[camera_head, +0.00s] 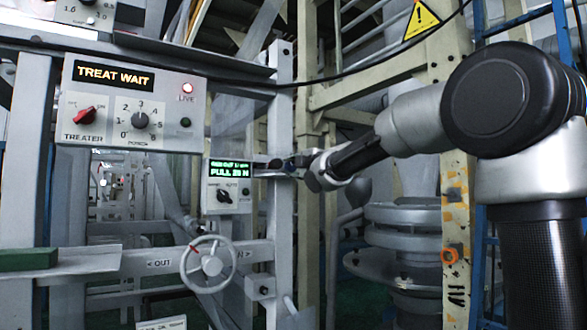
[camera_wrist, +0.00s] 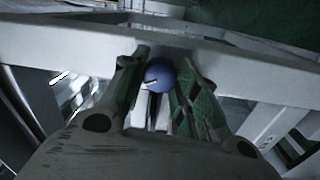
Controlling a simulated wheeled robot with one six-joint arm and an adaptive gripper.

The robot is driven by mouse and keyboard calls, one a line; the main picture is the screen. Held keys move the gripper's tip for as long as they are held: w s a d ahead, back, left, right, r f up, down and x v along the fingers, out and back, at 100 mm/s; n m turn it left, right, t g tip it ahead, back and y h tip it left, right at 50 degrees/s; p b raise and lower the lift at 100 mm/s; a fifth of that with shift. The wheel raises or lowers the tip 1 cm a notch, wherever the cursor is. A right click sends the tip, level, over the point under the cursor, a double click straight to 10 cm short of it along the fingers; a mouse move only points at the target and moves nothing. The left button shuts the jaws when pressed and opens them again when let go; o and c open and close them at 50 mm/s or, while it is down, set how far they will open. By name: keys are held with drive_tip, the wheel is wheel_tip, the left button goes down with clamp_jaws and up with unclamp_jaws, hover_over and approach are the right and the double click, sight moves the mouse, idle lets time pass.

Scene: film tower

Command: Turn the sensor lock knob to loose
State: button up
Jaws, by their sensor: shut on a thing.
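A round blue knob (camera_wrist: 158,77) with a small pale mark on its face sits between the two fingers of my gripper (camera_wrist: 160,85) in the wrist view. The fingers are shut on it, one on each side. No label shows beside it, and I cannot read its setting. In the head view my gripper (camera_head: 283,164) reaches in from the right to the grey upright post, just right of the small display box (camera_head: 228,186). The knob itself is too small and covered there to make out clearly.
A larger panel (camera_head: 182,96) reading "TREAT WAIT" is at the upper left. A handwheel (camera_head: 208,263) stands below the small box, by "OUT" and "IN" marks. The grey post (camera_head: 281,220) is close to my gripper. A dark cable (camera_head: 345,74) crosses above.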

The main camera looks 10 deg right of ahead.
drive_tip(key=shift+f+n, duration=0.1)
drive_tip(key=shift+n, duration=1.5)
drive_tip(key=o, duration=1)
drive_tip(key=shift+o, duration=0.2)
drive_tip(key=v, duration=1.2)
drive_tip(key=shift+d, duration=0.1)
